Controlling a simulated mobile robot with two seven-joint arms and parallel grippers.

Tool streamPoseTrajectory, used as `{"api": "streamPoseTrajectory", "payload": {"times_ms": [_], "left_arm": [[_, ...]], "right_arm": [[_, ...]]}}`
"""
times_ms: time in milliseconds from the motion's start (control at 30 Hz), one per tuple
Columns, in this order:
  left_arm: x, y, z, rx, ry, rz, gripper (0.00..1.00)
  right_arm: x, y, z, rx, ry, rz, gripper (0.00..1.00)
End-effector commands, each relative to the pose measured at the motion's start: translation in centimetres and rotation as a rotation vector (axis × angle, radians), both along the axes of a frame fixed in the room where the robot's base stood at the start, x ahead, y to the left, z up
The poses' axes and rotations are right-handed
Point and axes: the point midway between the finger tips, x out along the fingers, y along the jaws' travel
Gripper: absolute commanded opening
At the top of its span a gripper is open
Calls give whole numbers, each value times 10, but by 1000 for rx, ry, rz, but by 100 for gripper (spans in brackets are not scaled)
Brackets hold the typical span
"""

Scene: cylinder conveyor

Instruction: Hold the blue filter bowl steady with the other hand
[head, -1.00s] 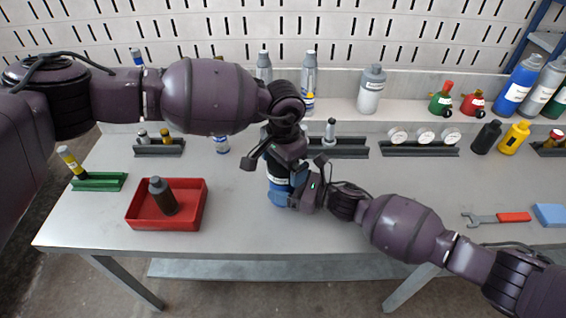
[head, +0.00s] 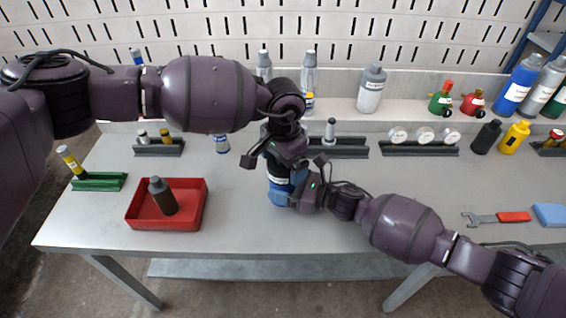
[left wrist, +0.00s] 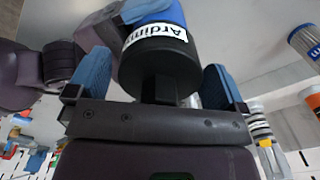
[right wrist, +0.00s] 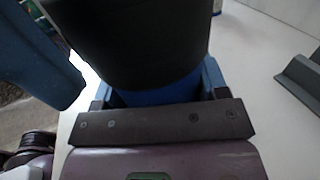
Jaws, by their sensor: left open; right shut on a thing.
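The blue filter bowl (head: 279,194) stands upright on the table, with a dark cap and a white label above the blue part. My right gripper (head: 292,196) is shut on its lower blue part from the right; the bowl also shows in the right wrist view (right wrist: 160,96). My left gripper (head: 282,162) is above, pointing down at the top. In the left wrist view its blue-padded fingers (left wrist: 158,88) are apart, on either side of the black cap (left wrist: 160,65), with gaps visible. The cap's top is partly hidden by my left wrist in the head view.
A red tray (head: 135,215) with a dark bottle (head: 162,196) is at the left. A wrench (head: 480,218) lies at the right. The front middle table is clear.

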Motion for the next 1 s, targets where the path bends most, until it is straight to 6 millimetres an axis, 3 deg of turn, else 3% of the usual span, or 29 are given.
{"api": "streamPoseTrajectory", "payload": {"times_ms": [333, 667, 1000], "left_arm": [[0, 0, 21, 0, -1, -1, 98], [0, 0, 20, 0, -1, 0, 98], [0, 1, 4, 1, 1, 1, 98]], "right_arm": [[0, 0, 0, 0, 0, 0, 38], [0, 0, 0, 0, 0, 0, 38], [0, 0, 0, 0, 0, 0, 38]]}}
